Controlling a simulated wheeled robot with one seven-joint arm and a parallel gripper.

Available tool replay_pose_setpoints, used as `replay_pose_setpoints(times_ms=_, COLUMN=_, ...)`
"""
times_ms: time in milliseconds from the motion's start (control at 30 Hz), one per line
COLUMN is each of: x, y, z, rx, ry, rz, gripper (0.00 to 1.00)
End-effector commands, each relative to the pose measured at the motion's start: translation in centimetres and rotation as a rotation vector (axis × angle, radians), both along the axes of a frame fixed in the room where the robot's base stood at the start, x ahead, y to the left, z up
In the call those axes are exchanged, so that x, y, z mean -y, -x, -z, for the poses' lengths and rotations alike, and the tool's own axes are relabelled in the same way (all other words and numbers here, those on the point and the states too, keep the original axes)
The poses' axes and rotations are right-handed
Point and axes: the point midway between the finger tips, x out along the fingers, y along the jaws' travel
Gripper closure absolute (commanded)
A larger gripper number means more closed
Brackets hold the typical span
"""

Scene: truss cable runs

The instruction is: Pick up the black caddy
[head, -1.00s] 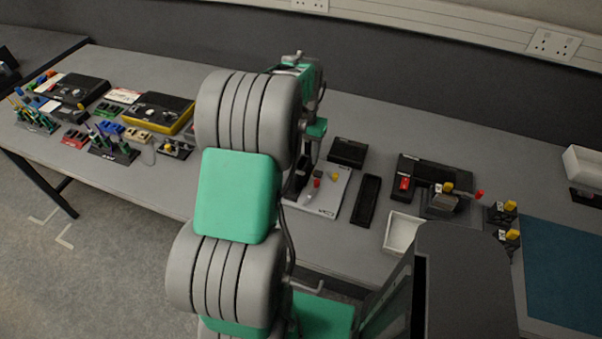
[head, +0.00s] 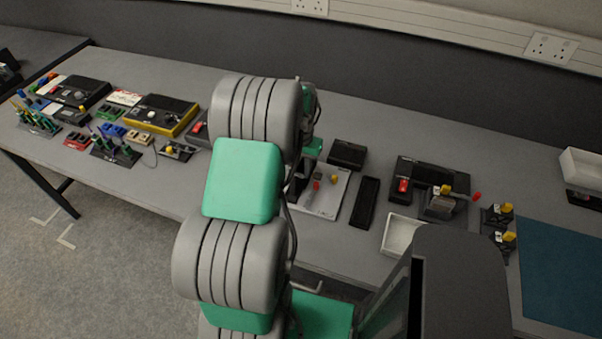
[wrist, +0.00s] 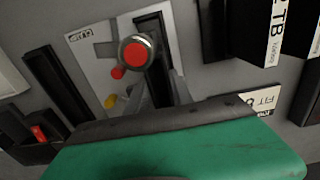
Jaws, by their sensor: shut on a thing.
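My gripper (head: 294,187) is low over the white labelled board (head: 328,205), partly hidden by my own arm in the head view. In the wrist view, a black upright piece that looks like the black caddy (wrist: 157,82) stands on the board (wrist: 92,50), with a round red knob (wrist: 137,52) in a silver ring in front of it. My gripper is shut on it, though my green and black housing hides most of the jaws and the contact.
On the board, a small red piece (head: 316,185) and a yellow piece (head: 334,178) lie close by. A flat black tray (head: 364,203) and a black box (head: 347,154) stand beside the board. A white bin (head: 400,235) is to the right.

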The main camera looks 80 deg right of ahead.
Motion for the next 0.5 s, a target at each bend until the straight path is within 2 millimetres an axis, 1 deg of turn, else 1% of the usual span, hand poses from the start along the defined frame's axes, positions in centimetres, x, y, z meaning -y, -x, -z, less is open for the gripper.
replay_pose_setpoints(times_ms=33, x=0.0, y=0.0, z=-0.01, rx=0.0, ry=0.0, rz=0.0, gripper=0.84)
replay_pose_setpoints(times_ms=233, x=0.01, y=0.0, z=-0.02, rx=0.0, ry=0.0, rz=0.0, gripper=1.0)
replay_pose_setpoints(times_ms=500, x=0.04, y=-0.01, z=-0.06, rx=0.0, ry=0.001, rz=0.0, gripper=1.0)
